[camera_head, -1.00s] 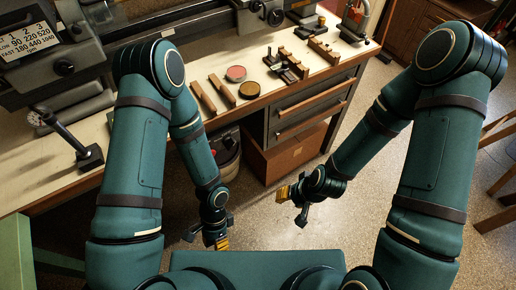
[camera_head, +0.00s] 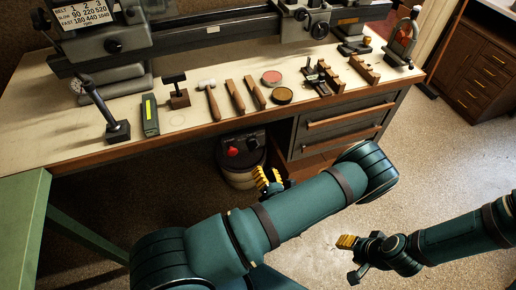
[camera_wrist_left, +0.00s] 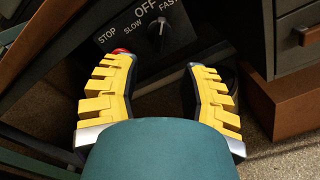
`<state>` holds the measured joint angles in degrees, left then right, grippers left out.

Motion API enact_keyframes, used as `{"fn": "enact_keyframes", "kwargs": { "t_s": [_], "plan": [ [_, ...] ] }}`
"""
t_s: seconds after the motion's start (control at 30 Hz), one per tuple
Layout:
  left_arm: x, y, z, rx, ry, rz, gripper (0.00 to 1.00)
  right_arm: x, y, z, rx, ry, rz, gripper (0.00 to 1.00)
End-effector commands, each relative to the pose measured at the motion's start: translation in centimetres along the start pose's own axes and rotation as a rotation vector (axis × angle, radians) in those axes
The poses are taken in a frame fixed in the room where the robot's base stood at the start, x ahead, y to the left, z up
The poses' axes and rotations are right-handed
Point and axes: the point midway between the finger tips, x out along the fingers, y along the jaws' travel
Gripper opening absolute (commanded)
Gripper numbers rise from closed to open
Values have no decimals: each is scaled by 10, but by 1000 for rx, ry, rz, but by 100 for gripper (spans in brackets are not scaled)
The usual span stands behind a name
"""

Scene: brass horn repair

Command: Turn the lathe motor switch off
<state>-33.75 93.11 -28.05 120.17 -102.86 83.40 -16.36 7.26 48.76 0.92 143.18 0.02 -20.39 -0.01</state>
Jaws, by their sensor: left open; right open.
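The lathe motor switch is a dark box with a red button and a knob (camera_head: 251,142), below the bench front in the head view. In the left wrist view its panel is marked STOP, SLOW, OFF and FAST, with a rotary knob (camera_wrist_left: 160,24) beneath the words. I cannot tell for sure which mark the knob points at. My left gripper (camera_head: 267,179) is open, its yellow fingers just short of the box; in the left wrist view the fingers (camera_wrist_left: 158,62) spread below the knob, apparently not touching it. My right gripper (camera_head: 348,243) is open and empty over the floor.
The bench (camera_head: 90,155) overhangs behind the switch, carrying the lathe, a hammer (camera_head: 211,100) and other tools. A drawer unit (camera_head: 345,125) stands right of the switch. A green table (camera_head: 20,220) is at left. Floor is free at right.

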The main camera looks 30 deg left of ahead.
Motion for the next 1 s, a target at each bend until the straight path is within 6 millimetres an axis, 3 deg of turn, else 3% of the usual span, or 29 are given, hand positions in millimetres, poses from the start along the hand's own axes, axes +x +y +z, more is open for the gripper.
{"fn": "enact_keyframes", "kwargs": {
  "t_s": [0.3,0.5,0.7,1.0],
  "plan": [
    [64,0,-2,-4,4,5,44,10,4,-1,0,5,1,44],
    [95,0,-2,-4,4,5,44,15,6,-2,0,8,1,44],
    [110,0,-2,-2,5,3,44,17,7,-2,0,9,1,44],
    [112,1,-1,-2,5,2,44,17,7,-2,0,9,1,44]
  ]
}}
